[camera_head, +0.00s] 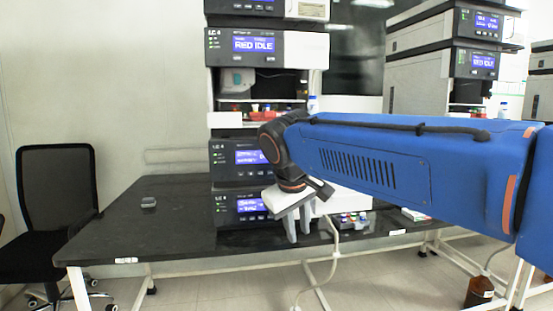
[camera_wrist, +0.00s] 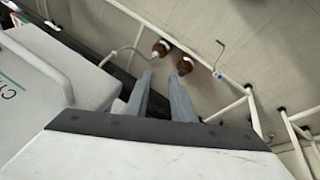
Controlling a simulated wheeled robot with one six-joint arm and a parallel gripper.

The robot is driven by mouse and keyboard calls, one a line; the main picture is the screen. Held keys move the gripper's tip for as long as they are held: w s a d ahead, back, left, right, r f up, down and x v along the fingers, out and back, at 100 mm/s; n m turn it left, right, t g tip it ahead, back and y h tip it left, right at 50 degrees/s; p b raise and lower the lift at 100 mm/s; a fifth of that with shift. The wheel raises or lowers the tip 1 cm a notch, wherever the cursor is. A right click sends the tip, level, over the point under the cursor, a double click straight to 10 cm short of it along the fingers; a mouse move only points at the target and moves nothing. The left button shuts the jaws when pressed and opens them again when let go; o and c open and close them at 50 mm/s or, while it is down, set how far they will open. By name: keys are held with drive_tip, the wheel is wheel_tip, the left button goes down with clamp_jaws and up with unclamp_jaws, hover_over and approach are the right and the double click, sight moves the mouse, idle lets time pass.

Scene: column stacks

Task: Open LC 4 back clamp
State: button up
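The LC 4 stack (camera_head: 253,47) stands on the black bench in the head view, with lit blue displays on its modules. An open bay between its modules shows a grey unit (camera_head: 237,81). I cannot make out the back clamp in either view. My gripper (camera_head: 298,236) points down in front of the lowest modules, near the bench's front edge, and partly hides them. In the wrist view its two grey fingers (camera_wrist: 160,76) are apart with nothing between them. A white instrument housing (camera_wrist: 35,85) is close on the left there.
The black bench (camera_head: 150,225) is clear at left except for a small object (camera_head: 149,202). A black chair (camera_head: 55,195) stands at far left. Another stack (camera_head: 425,70) is at right. A hose (camera_head: 335,245) hangs off the front edge. Brown bottles (camera_wrist: 162,47) stand on the floor.

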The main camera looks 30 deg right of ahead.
drive_tip(key=w+r+m+g+h, duration=0.15)
drive_tip(key=w+r+h, duration=0.45)
drive_tip(key=w+r, duration=1.65)
drive_tip(key=shift+m, duration=0.35)
drive_tip(key=x, duration=1.6)
drive_tip(key=shift+d+f, duration=0.2)
drive_tip(key=shift+f, duration=0.05)
clamp_jaws()
